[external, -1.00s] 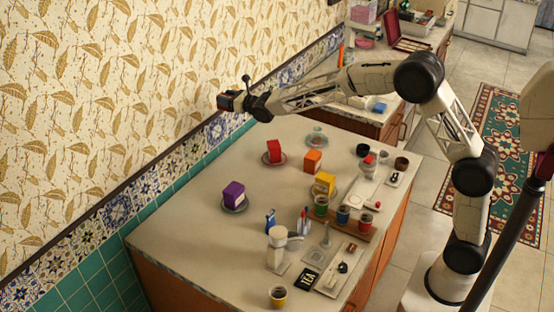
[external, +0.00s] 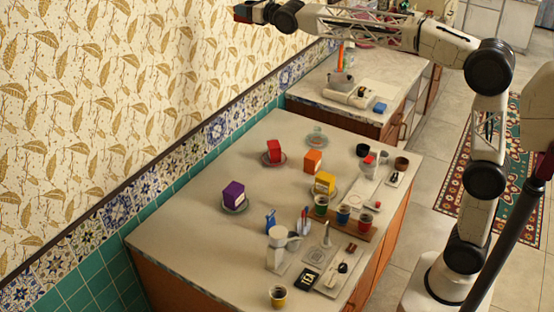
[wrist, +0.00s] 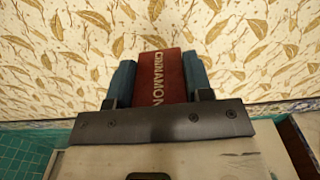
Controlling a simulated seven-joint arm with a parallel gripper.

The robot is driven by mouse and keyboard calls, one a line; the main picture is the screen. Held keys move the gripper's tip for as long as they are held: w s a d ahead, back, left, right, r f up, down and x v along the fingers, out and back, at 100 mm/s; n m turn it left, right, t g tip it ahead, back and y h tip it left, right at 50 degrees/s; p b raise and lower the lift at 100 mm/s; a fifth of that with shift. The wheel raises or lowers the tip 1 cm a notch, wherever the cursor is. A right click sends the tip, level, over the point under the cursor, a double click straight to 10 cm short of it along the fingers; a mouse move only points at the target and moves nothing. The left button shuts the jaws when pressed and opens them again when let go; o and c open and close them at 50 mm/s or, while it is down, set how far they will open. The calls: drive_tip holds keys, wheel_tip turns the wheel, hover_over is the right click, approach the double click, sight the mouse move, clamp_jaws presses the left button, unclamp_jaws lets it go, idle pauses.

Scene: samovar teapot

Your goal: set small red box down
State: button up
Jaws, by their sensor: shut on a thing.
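My gripper (wrist: 159,84) is shut on a small dark red box (wrist: 158,70) marked CINNAMON, held between two blue-grey fingers in the wrist view. In the external view my gripper (external: 250,12) is high at the top, in front of the wallpaper and well above the counter. The held box is too small and dark to make out clearly there. A brighter red box (external: 274,147) stands on a saucer on the counter below.
The counter (external: 190,238) carries a purple box (external: 233,193), an orange box (external: 313,161) and a yellow box (external: 324,183). Cups, jars and a white pot (external: 278,245) crowd its right and front. Its left front is bare. A second counter (external: 312,88) stands behind.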

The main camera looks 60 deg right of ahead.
drive_tip(key=s+r, duration=0.7)
drive_tip(key=r, duration=0.3)
drive_tip(key=shift+s+a+r, duration=0.2)
drive_tip(key=shift+r, duration=0.1)
drive_tip(key=shift+r, duration=0.1)
drive_tip(key=r, duration=0.4)
drive_tip(key=shift+w+a+r, duration=0.1)
drive_tip(key=shift+w, duration=0.1)
drive_tip(key=shift+h, duration=0.3)
